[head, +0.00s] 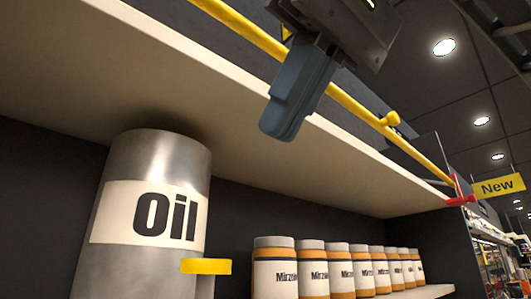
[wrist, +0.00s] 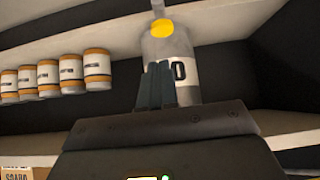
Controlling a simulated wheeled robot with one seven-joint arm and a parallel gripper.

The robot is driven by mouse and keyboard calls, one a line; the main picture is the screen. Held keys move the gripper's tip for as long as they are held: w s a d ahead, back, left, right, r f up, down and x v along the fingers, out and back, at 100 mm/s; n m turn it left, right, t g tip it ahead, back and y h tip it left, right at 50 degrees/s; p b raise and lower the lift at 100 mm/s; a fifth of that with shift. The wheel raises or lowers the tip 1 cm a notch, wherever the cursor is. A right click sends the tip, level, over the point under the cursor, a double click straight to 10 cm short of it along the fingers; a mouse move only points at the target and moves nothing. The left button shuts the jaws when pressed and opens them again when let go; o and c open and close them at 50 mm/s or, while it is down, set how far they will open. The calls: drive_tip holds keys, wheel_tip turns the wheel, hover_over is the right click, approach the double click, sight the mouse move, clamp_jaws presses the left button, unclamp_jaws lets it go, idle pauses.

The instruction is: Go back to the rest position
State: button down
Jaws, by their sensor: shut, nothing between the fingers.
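My gripper (head: 277,128) hangs from the top of the head view, in front of the edge of the upper shelf. Its blue-grey fingers are together with nothing between them. In the wrist view the shut fingers (wrist: 157,72) stand in front of the large oil container and cover part of its label. The metal oil container (head: 150,160) stands at the left of the head view, below and apart from my gripper. It has a white "Oil" label and a yellow part (head: 206,266) at its lower right. It also shows in the wrist view (wrist: 182,50).
A yellow rail (head: 355,105) runs along the upper shelf (head: 290,140), close to my gripper. Several orange-and-white jars (head: 275,270) stand in a row right of the container. A yellow "New" sign (head: 497,187) and a red piece (head: 460,200) are at the shelf's far end.

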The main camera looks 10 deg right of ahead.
drive_tip(key=shift+s+d+r, duration=0.15)
drive_tip(key=shift+s+r, duration=0.15)
drive_tip(key=shift+r, duration=0.05)
drive_tip(key=shift+f, duration=0.1)
idle(0.4)
